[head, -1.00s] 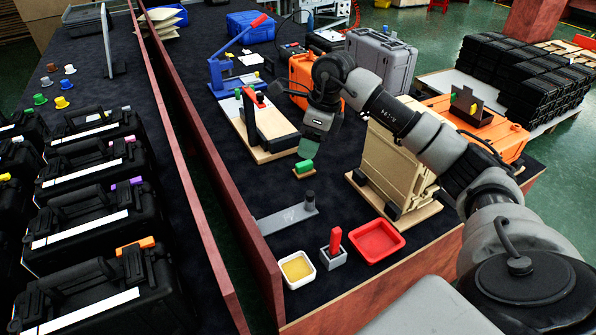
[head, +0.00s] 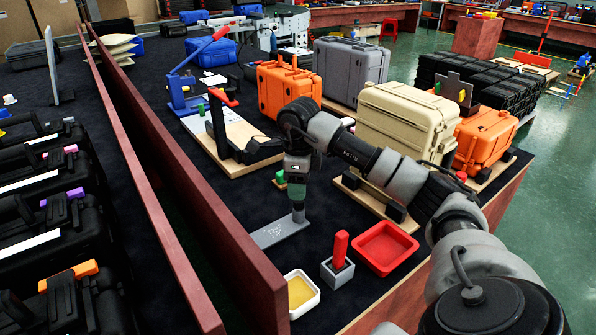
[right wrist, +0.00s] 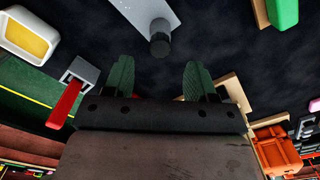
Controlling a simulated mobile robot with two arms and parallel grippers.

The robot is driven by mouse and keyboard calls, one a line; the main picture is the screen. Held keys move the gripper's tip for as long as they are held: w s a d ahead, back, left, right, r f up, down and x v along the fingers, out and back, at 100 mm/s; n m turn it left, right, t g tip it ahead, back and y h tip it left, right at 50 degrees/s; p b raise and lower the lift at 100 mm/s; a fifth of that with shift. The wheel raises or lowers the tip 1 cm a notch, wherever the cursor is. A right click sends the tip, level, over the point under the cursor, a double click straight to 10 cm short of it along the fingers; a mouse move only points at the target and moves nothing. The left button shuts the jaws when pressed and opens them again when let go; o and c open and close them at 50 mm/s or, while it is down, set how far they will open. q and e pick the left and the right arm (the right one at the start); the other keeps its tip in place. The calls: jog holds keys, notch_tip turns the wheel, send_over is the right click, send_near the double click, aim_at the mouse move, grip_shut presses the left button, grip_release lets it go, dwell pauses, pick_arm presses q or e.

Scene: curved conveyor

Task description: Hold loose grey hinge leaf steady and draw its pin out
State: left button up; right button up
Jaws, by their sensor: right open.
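The loose grey hinge leaf (head: 272,236) lies flat on the dark bench top. A short dark upright pin or knuckle (head: 298,214) stands at its right end. My right gripper (head: 298,191) is just above this pin and partly hides it in the head view. In the right wrist view, the green fingers of my right gripper (right wrist: 159,72) are spread with nothing between them. The dark pin (right wrist: 160,42) is ahead of the gap, roughly centred, with the pale leaf (right wrist: 140,8) beyond. My left gripper is not in view.
A white tray with yellow contents (head: 314,301), a grey holder with a red handle (head: 339,272) and a red tray (head: 385,248) stand near the front. A beige case (head: 405,118) stands right; a red-brown wall (head: 190,205) runs left.

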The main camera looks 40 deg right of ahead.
jog(key=shift+f, duration=2.8)
jog(key=shift+c, duration=0.3)
jog(key=c, duration=0.9)
jog(key=o, duration=0.9)
jog(key=shift+o, duration=0.2)
jog(key=shift+r, duration=0.1)
notch_tip(320, 180, up, 12)
